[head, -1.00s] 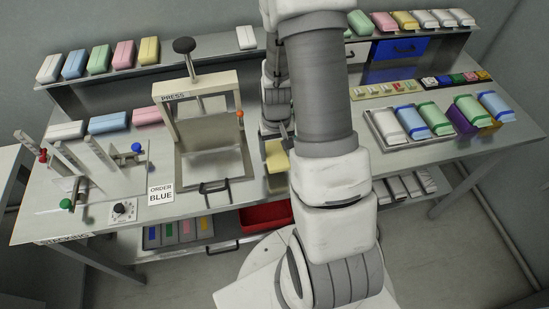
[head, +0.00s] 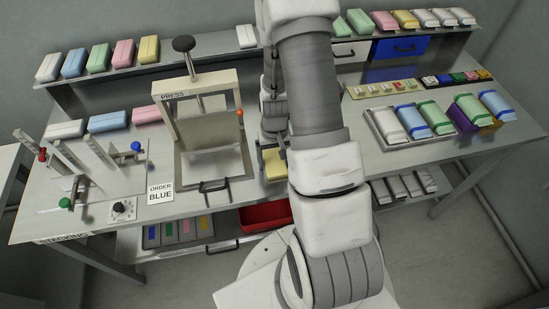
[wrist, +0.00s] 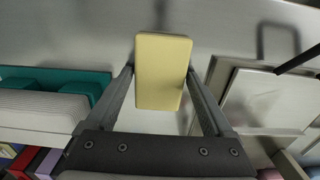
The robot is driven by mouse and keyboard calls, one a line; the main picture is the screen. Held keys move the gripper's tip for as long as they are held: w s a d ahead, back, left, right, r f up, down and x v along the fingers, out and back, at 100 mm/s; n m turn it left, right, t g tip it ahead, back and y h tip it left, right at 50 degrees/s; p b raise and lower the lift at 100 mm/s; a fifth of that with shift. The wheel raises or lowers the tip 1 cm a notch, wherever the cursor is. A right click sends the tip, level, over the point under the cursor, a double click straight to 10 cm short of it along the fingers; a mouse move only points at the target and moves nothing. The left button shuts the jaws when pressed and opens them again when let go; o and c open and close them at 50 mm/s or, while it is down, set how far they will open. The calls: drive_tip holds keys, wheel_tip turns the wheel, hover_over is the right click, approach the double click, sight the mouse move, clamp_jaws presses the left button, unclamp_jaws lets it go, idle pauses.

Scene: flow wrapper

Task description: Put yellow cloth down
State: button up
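The yellow cloth (wrist: 162,85) is a folded block between the two fingers of my gripper (wrist: 161,71) in the wrist view. Both fingertips meet its sides, so my gripper is shut on it. In the head view the cloth (head: 275,164) shows just right of the press, near the bench's front edge. It is close over the grey bench top (head: 105,190); I cannot tell whether it touches. My arm hides part of the gripper and of the bench to the right.
The press (head: 198,97) stands just left of the cloth, its handle toward the front. A tray (head: 388,139) of wrapped cloths lies to the right. A red bin (head: 265,215) is on the shelf below. Several folded cloths line the back shelf.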

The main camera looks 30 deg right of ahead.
drive_tip(key=shift+o, duration=0.6)
drive_tip(key=shift+r, duration=0.1)
